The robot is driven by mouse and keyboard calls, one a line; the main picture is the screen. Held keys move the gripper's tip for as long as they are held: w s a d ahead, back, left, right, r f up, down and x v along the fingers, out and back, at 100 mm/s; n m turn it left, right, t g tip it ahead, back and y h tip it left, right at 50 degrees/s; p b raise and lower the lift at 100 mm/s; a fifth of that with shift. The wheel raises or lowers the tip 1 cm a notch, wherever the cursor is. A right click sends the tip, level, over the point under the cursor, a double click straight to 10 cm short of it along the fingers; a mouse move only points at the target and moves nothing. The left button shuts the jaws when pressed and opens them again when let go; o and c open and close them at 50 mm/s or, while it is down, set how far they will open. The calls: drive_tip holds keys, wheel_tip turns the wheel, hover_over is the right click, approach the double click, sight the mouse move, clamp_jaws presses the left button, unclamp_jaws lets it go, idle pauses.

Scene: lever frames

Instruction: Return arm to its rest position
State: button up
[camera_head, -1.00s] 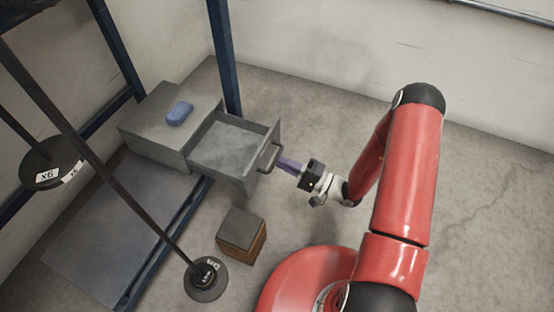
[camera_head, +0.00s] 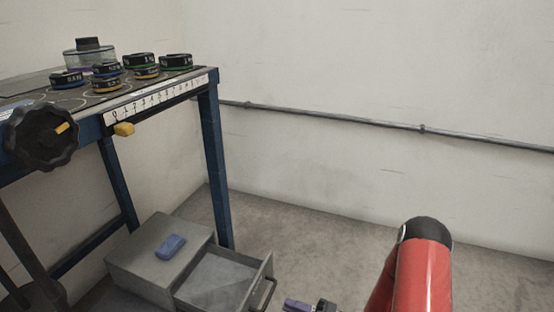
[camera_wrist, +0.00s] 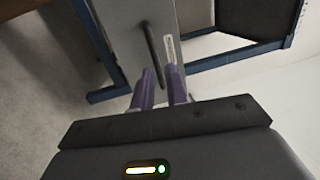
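My gripper (camera_head: 300,304) is at the bottom edge of the head view, just right of the drawer handle (camera_head: 264,295). Its two purple fingers (camera_wrist: 160,86) show in the wrist view with a gap between them. The handle, a dark bar (camera_wrist: 152,42), lies ahead of the fingertips, its near end in line with the gap. Nothing is seen gripped. My red arm stands at the lower right of the head view, mostly cut off by the frame.
The grey drawer (camera_head: 215,283) is pulled out of its cabinet (camera_head: 138,262), with a blue block (camera_head: 171,246) on top. A blue-legged table (camera_head: 216,160) above carries several round weights, a scale, a yellow slider (camera_head: 123,129) and a black knob (camera_head: 42,136). Floor right of the drawer looks clear.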

drive_tip(key=s+r+n+g+h+p, duration=0.25)
drive_tip(key=s+r+g+h, duration=0.2)
drive_tip(key=r, duration=0.55)
drive_tip(key=s+r+n+g+h+p, duration=0.2)
drive_tip(key=s+r+n+g+h, duration=0.3)
drive_tip(key=r, duration=0.6)
drive_tip(key=s+d+r+m+t+h+p, duration=0.1)
drive_tip(key=s+d+r+t+h, duration=0.3)
drive_tip(key=r, duration=0.5)
drive_tip(key=s+d+r+m+t+h+p, duration=0.2)
drive_tip(key=s+d+r+t+h+p, duration=0.1)
drive_tip(key=r, duration=0.5)
drive_tip(key=s+d+t+h, duration=0.1)
drive_tip(key=d+h, duration=0.1)
drive_tip(key=shift+s+d+r, duration=0.15)
drive_tip(key=shift+d+r, duration=0.2)
drive_tip(key=shift+r, duration=0.05)
drive_tip(key=shift+m, duration=0.25)
